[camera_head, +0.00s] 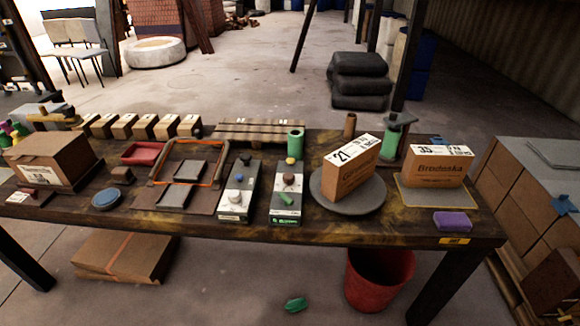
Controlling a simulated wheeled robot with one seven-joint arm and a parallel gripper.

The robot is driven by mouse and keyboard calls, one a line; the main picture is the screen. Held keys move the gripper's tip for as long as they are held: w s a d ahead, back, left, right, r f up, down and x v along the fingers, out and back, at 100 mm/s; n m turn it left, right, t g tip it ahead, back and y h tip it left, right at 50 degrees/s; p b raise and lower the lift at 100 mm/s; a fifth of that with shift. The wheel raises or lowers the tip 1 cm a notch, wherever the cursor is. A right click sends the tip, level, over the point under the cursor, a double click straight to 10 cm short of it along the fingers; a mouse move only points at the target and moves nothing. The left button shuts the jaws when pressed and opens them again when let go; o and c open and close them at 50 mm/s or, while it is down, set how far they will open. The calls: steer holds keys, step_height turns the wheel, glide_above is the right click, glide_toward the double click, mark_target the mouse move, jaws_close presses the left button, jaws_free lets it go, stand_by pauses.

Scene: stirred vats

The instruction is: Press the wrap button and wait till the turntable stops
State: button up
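A round grey turntable (372,200) lies on the dark wooden table (330,231), right of its middle. A brown carton (352,180) with a white label on top rests on it, turned at an angle. Left of the turntable stand two grey control boxes. The right control box (286,213) has a brown knob (289,179), a green part (286,198) and a yellow knob (290,160). I cannot tell which is the wrap button, or whether the turntable is turning. My gripper is not in view.
A second carton (438,168) stands on a yellow-edged mat at the right, behind a purple block (453,222). A green cylinder (295,143) stands behind the right control box. A red bin (379,283) is under the table. Cartons are stacked at the far right.

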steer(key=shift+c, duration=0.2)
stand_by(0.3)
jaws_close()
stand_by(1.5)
